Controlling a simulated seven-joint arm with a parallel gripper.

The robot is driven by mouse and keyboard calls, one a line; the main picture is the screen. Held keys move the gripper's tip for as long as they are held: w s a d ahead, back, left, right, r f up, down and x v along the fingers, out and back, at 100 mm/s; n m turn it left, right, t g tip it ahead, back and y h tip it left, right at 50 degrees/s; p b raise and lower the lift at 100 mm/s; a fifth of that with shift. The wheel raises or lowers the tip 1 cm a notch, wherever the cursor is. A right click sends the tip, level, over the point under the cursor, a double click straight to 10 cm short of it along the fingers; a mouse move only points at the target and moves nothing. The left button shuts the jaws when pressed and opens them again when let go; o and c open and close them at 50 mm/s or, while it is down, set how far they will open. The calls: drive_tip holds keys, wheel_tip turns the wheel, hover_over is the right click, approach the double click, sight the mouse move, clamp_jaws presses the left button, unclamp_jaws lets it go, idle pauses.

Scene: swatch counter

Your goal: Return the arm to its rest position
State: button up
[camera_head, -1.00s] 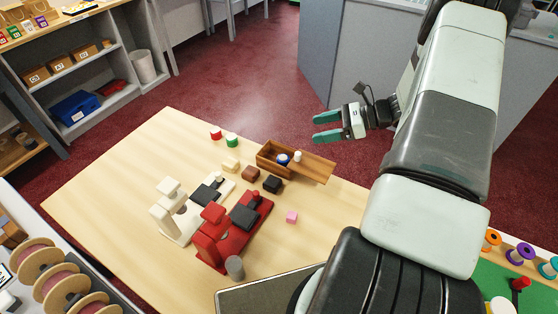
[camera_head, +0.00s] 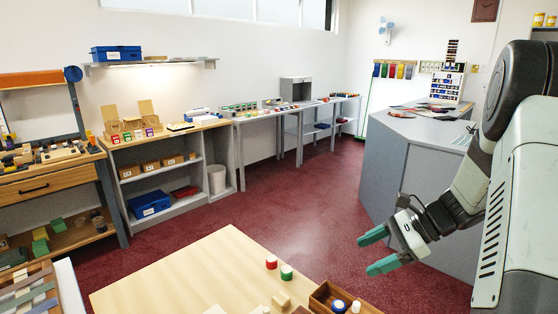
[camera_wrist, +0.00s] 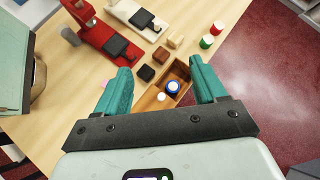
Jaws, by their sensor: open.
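My gripper (camera_head: 378,252) is at the right in the head view, with its two green fingers spread apart and nothing between them. It hangs in the air beyond the right far side of the wooden table (camera_head: 185,270). In the wrist view my gripper (camera_wrist: 158,92) is also open and empty. Below it lies a wooden box (camera_wrist: 178,70) holding a blue-and-white round item (camera_wrist: 173,87) and a small pale piece (camera_wrist: 161,97). The box (camera_head: 318,300) is cut off by the lower edge in the head view.
Red (camera_head: 271,262) and green (camera_head: 286,272) spools stand near the table's far edge. A red press (camera_wrist: 105,37) and small blocks (camera_wrist: 146,73) lie beside the box in the wrist view. A grey counter (camera_head: 410,170) stands behind my gripper. Red floor (camera_head: 310,210) is open between.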

drive_tip(key=s+a+r+n+h, duration=0.6)
drive_tip(key=s+a+r+n, duration=0.3)
drive_tip(key=s+a+r, duration=0.4)
drive_tip(key=s+d+r+n+t+h, duration=0.2)
drive_tip(key=s+r+n+t+h, duration=0.2)
drive_tip(key=s+r+n, duration=0.3)
drive_tip(key=s+n, duration=0.1)
drive_tip(key=s, duration=0.2)
drive_tip(key=shift+s+d+r, duration=0.25)
drive_tip(key=shift+r, duration=0.05)
